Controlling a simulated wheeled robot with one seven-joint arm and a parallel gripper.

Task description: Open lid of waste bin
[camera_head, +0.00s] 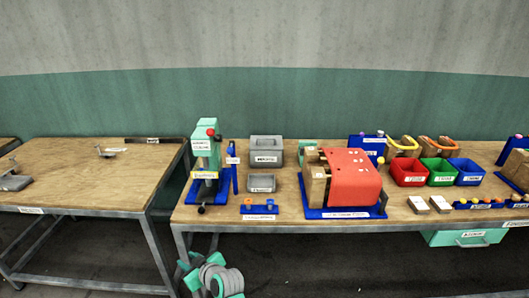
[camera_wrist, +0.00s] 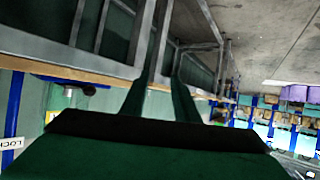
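No bin in view can be surely read as the waste bin. A larger grey box (camera_head: 266,143) with a white label stands at the back of the right table. A smaller grey box (camera_head: 261,182) with a label stands in front of it. The labels are too small to read, and I cannot tell whether either box has a lid. My gripper (camera_wrist: 162,82) shows in the wrist view with its two dark green fingers apart and nothing between them. It is near a table's edge and metal legs. Part of my arm shows low in the head view, below the table front.
A green press (camera_head: 205,150) stands left of the grey boxes and a red-covered machine (camera_head: 350,178) to their right. Red (camera_head: 409,172), green (camera_head: 439,171) and blue (camera_head: 467,171) bins stand further right. A teal drawer (camera_head: 465,237) hangs under the table. The left table (camera_head: 90,180) is mostly clear.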

